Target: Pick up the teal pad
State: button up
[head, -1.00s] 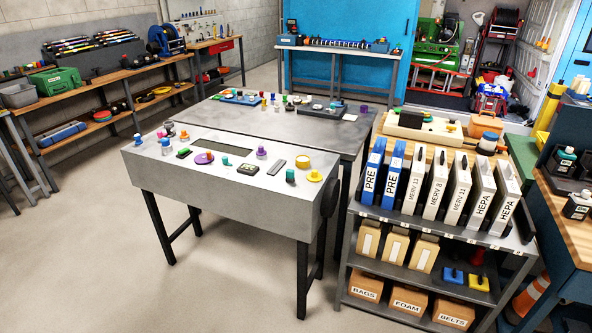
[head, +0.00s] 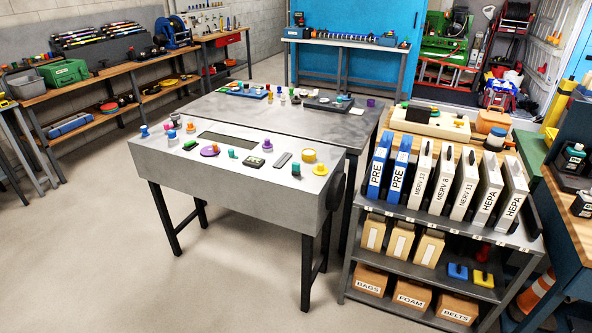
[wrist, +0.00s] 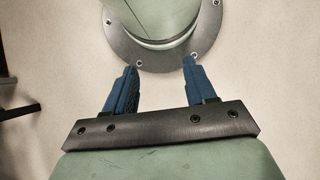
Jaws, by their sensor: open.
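Several small teal items stand on the grey workbench (head: 250,192) in the head view. One teal piece (head: 295,169) is upright near the front right, left of a yellow knob piece. Another teal piece (head: 232,154) is near the middle, beside a purple round piece (head: 209,150). They are too small to tell which one is the teal pad. My gripper (wrist: 162,66) shows only in the wrist view, with its two blue fingers apart and nothing between them. It is over pale floor, away from the bench items. No teal item shows in the wrist view.
The bench top has a dark rectangular slot (head: 228,141) and several other small pieces around it. A second grey table (head: 290,118) adjoins behind. A shelf cart (head: 435,232) with upright labelled filters stands close on the right. The floor in front of the bench is clear.

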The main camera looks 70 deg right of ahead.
jog(key=w+d+r+t+y, duration=0.1)
jog(key=w+d+r, duration=0.1)
jog(key=w+d, duration=0.5)
jog(key=w+d+r+t, duration=0.2)
jog(key=w+d+r, duration=0.1)
jog(key=w, duration=0.7)
jog(key=w+d+r+t+y, duration=0.1)
jog(key=w+d+r, duration=0.1)
jog(key=w+d, duration=0.5)
jog(key=w+d+r+t, duration=0.2)
jog(key=w+d+r, duration=0.5)
jog(key=d+r, duration=0.45)
jog(key=w+d+r+t, duration=0.2)
jog(key=w+d+r, duration=0.55)
jog(key=d, duration=0.65)
jog(key=s+d+r+t+h, duration=0.1)
jog(key=d+r, duration=1.2)
notch_tip(320, 180, up, 19)
jog(key=t+h, duration=0.1)
jog(key=t, duration=0.1)
send_over(297, 163)
jog(key=s, duration=0.5)
jog(key=x, duration=1.3)
jog(key=shift+w+f, duration=0.25)
jog(key=shift+w, duration=0.05)
grip_shut()
